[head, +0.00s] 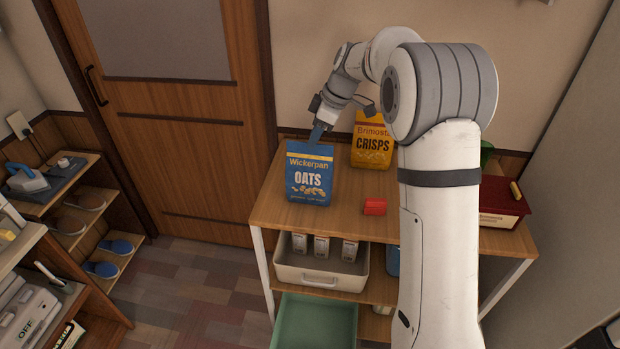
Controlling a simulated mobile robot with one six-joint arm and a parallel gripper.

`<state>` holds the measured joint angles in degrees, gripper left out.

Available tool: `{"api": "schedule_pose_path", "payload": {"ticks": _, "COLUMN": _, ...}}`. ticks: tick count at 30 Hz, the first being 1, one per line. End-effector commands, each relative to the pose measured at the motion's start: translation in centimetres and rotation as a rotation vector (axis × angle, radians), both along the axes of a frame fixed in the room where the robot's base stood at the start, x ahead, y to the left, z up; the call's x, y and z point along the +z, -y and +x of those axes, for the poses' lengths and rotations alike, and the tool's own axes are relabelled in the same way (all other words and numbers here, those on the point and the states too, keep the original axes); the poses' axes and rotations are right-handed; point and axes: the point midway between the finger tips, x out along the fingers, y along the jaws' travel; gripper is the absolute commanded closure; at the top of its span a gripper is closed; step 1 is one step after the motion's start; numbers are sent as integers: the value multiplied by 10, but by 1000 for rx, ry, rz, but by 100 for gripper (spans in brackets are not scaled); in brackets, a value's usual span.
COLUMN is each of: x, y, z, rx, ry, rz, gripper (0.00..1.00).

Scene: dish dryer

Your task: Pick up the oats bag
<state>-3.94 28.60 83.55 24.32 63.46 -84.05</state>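The fingertips overlap the top of the bag in this view. I cannot tell whether they touch it or how far apart they are.
A yellow crisps bag (371,142) stands behind and to the right. A small red object (374,206) lies right of the oats bag. A dark red box (503,201) is at the right end. Below are a beige bin (320,280) and a green bin (313,318).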

Motion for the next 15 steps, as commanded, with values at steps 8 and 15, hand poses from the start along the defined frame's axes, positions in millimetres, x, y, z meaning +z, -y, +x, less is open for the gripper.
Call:
{"api": "schedule_pose_path", "payload": {"ticks": 8, "x": -32, "y": -14, "z": -1, "rx": 1, "ry": -2, "rz": -1, "gripper": 68}}
{"api": "schedule_pose_path", "payload": {"ticks": 15, "x": -34, "y": -15, "z": -1, "rx": -1, "ry": 0, "rz": -1, "gripper": 68}}
